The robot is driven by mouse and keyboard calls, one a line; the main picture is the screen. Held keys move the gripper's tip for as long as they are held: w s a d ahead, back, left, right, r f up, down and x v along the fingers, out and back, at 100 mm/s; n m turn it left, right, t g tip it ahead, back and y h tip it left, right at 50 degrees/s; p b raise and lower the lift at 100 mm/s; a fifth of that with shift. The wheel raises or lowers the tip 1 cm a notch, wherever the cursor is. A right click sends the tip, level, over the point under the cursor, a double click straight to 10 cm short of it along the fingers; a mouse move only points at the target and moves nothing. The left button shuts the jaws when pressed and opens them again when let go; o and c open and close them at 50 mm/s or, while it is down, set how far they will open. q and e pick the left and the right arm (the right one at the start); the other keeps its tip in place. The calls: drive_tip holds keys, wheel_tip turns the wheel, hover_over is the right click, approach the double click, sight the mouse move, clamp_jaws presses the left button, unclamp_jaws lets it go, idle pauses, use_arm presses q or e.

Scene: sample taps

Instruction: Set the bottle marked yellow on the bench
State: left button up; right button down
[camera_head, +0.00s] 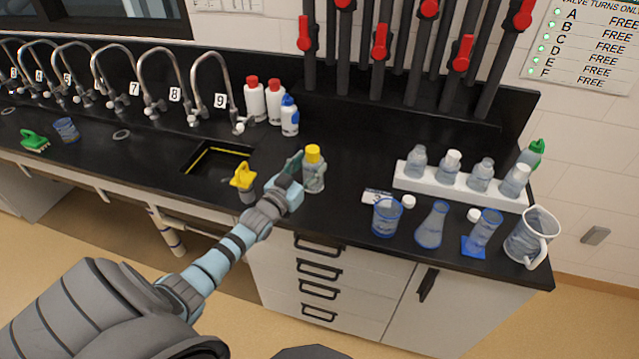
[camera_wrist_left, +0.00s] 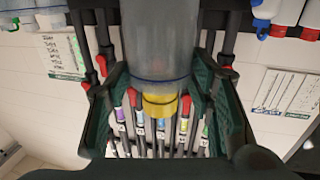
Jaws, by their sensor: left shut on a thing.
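The clear bottle with the yellow cap (camera_head: 314,172) is upright over the bench (camera_head: 345,150), right of the small sink. My left gripper (camera_head: 296,176) is shut on it from the left. In the left wrist view, the bottle (camera_wrist_left: 158,45) appears upside down between the two dark green finger pads of my left gripper (camera_wrist_left: 160,88), its yellow cap towards the lower middle. I cannot tell whether its base touches the bench. My right gripper is not in view.
A yellow-handled item (camera_head: 243,178) stands left of my left gripper, by the sink (camera_head: 215,163). Red-capped and blue-capped bottles (camera_head: 289,117) stand behind. To the right are a white rack (camera_head: 410,184), a blue beaker (camera_head: 386,218), flasks and a jug (camera_head: 531,238). Bare bench lies between.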

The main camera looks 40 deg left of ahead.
sight(308, 191)
use_arm(q)
wheel_tip(308, 191, down, 6)
drive_tip(key=b, duration=0.4)
drive_tip(key=shift+a+r, duration=0.1)
drive_tip(key=shift+r, duration=0.15)
drive_tip(key=shift+s+r, duration=0.1)
drive_tip(key=shift+r, duration=0.15)
drive_tip(key=shift+f, duration=0.15)
drive_tip(key=o, duration=1.1)
drive_tip(key=shift+o, duration=0.2)
